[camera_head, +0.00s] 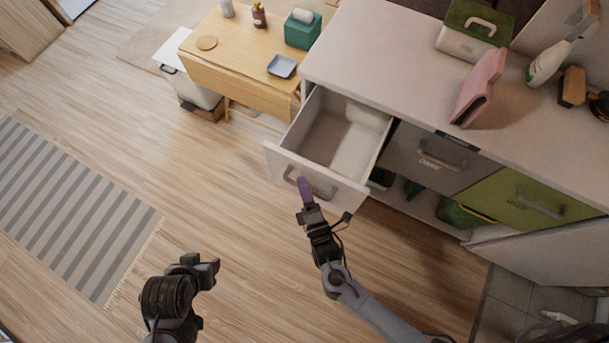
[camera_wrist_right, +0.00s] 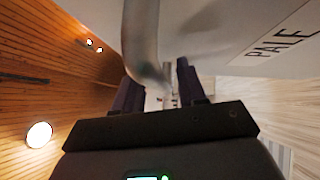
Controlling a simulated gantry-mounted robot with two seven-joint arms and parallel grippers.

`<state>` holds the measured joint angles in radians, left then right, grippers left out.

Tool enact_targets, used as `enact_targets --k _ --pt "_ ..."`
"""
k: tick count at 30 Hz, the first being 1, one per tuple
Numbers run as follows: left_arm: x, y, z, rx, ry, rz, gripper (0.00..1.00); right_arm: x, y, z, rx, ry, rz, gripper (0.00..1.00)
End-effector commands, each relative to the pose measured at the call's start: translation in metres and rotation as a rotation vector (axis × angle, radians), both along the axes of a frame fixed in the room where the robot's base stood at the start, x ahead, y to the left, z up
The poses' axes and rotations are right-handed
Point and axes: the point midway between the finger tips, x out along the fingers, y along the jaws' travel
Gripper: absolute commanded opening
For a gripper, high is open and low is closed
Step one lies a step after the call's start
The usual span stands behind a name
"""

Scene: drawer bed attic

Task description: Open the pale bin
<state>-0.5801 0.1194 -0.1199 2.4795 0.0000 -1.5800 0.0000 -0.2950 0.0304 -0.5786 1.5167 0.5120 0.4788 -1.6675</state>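The pale bin (camera_head: 318,187) is a white drawer-like bin under the counter. It is pulled well out, and its empty-looking inside shows from above. Its front faces the lower left and has a curved grey handle (camera_head: 322,190). In the right wrist view the handle (camera_wrist_right: 142,45) runs between the fingers, beside a "PALE" label (camera_wrist_right: 283,45). My right gripper (camera_head: 305,188) is at the handle, its dark purple fingers close around it. My left gripper (camera_head: 213,265) hangs over the floor, away from the bin; its finger gap is not clear.
A grey bin (camera_head: 433,160) and a green bin (camera_head: 520,198) sit to the right under the counter (camera_head: 400,60). A wooden table (camera_head: 240,62) stands left of the open bin. The floor (camera_head: 225,190) before the bin is clear; a striped rug (camera_head: 70,210) lies left.

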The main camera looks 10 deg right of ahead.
Motion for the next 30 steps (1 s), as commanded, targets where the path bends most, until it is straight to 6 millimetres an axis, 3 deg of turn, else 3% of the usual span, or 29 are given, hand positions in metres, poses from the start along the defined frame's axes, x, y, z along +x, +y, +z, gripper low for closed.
enact_targets --k 11,24,30 --pt "0.000 -0.002 0.002 -0.007 0.000 0.004 0.51 -0.011 -0.001 -0.002 0.000 0.003 0.001 0.41" --pt "0.000 0.001 0.011 0.006 -0.001 -0.004 0.51 -0.081 -0.007 -0.011 0.000 0.003 0.001 0.41" --pt "0.000 0.002 0.012 0.007 0.000 -0.005 0.51 -0.101 -0.009 -0.014 0.000 0.001 0.001 0.41"
